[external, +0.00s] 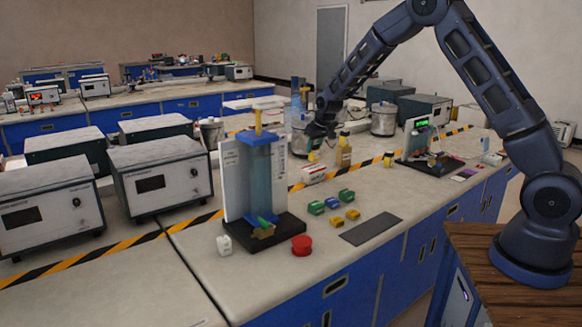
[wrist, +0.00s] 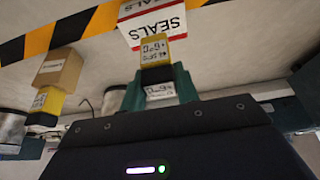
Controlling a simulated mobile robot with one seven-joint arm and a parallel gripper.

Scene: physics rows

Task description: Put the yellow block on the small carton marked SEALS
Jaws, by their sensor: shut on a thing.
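The yellow block (wrist: 155,50) with a printed label and a dark lower band is held between the green fingers of my gripper (wrist: 158,88), which is shut on it. In the external view my gripper (external: 313,147) hangs above the white and red carton (external: 314,175), with a small bit of yellow at its tip. The wrist view shows the carton marked SEALS (wrist: 152,20) just beyond the block, and the block overlaps the carton's edge there. I cannot tell whether the block touches the carton. Most of the carton's top is visible in the wrist view.
A brown upright item (external: 343,157) with a yellow and black top stands right of the carton. Green, blue and yellow blocks (external: 332,203) lie in front, near a dark mat (external: 370,229). A blue-columned device (external: 262,175) stands left. Metal pots (external: 384,119) stand behind.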

